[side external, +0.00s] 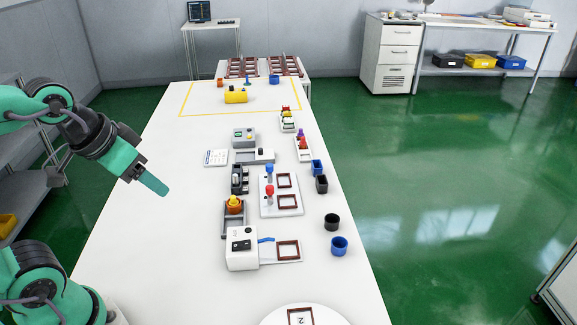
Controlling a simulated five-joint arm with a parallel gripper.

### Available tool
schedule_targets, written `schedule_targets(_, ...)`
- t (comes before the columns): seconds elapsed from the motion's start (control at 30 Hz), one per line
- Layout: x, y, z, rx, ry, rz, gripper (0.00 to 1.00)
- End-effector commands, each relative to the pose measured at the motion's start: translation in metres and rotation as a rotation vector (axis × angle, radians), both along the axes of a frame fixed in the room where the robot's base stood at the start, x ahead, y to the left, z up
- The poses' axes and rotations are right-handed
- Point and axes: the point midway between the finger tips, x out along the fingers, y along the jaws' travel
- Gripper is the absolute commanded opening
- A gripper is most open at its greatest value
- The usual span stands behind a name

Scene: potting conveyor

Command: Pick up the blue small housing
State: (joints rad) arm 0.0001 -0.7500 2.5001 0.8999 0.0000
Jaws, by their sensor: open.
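Two blue open-topped housings stand along the right edge of the white table. One is a smaller, squarish blue housing (317,167), beside a black one of like shape. The other is a rounder, larger-looking blue housing (339,246), nearer the camera. I cannot tell for certain which is the small one the task names. My gripper (153,184) hangs over the left part of the table, angled down and to the right. It is open and empty, well apart from both blue housings; its fingers overlap in this view.
A black squarish housing (321,184) and a black round one (332,222) stand between the blue ones. Fixtures with red and blue knobs (269,192) and a white press-like unit (242,250) fill the middle. The table's left side is clear.

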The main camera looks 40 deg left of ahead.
Motion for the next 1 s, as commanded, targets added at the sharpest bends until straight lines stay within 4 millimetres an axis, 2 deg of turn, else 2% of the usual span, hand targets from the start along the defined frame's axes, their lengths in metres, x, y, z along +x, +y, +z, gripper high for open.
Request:
schedule_targets(0.27,0.004,-0.001,0.002,0.01,0.006,-0.025,0.61)
schedule_targets(0.47,0.021,-0.007,0.009,0.055,0.033,-0.135,0.61)
schedule_targets(0.77,0.071,-0.027,0.021,0.169,0.094,-0.438,0.61)
schedule_targets(1.0,0.114,-0.049,0.021,0.257,0.14,-0.702,0.61)
